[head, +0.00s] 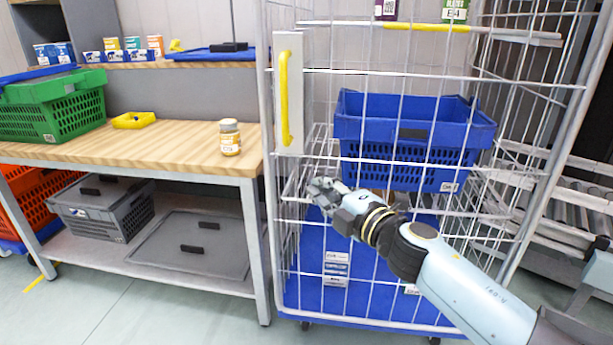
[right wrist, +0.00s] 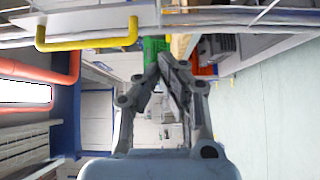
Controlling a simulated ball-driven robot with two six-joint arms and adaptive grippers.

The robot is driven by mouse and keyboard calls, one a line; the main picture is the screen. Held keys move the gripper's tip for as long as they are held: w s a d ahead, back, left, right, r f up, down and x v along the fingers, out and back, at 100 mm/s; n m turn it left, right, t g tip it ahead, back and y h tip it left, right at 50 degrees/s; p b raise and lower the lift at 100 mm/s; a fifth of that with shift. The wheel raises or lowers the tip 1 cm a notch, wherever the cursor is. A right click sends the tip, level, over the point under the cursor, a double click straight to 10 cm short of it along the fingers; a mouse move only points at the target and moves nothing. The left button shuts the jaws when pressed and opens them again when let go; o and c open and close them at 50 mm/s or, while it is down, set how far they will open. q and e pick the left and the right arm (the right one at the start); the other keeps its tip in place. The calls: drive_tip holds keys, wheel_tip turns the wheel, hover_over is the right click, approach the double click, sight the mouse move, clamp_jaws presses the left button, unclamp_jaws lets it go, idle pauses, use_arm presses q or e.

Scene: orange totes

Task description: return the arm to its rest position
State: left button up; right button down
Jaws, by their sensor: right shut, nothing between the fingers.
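My right arm comes in from the lower right in the head view. Its gripper (head: 320,192) is in front of the wire roll cage (head: 291,220), beside the cage's left post and below its yellow handle (head: 285,98). The right gripper is shut with nothing in it; its two fingers meet at the tips in the right wrist view (right wrist: 168,62). A yellow handle also shows at the top left of the right wrist view (right wrist: 85,40). My left gripper is not in either view.
A blue crate (head: 410,131) hangs inside the cage above its blue base (head: 310,290). Grey totes (head: 105,212) sit below. The front floor is clear.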

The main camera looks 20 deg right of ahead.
drive_tip(key=s+d+f+m+g+h, duration=0.1)
drive_tip(key=s+f+m+g, duration=0.2)
drive_tip(key=s+f, duration=0.7)
drive_tip(key=s+d+f+m+g+h, duration=0.1)
drive_tip(key=s+d+f+m+g, duration=0.2)
drive_tip(key=s+f, duration=0.7)
drive_tip(key=s+f+m+g+h, duration=0.25)
drive_tip(key=s+f+m, duration=0.2)
drive_tip(key=f, duration=1.05)
drive_tip(key=s+f+m+g, duration=0.3)
drive_tip(key=s+f, duration=0.1)
drive_tip(key=s, duration=0.6)
drive_tip(key=s+f+m+g, duration=0.2)
drive_tip(key=s+f+m, duration=0.1)
drive_tip(key=s, duration=0.8)
drive_tip(key=s+f+m+g, duration=0.3)
drive_tip(key=s+f, duration=0.2)
drive_tip(key=s, duration=0.6)
drive_tip(key=shift+d+f+g, duration=0.15)
drive_tip(key=shift+g, duration=0.2)
drive_tip(key=shift+y, duration=0.25)
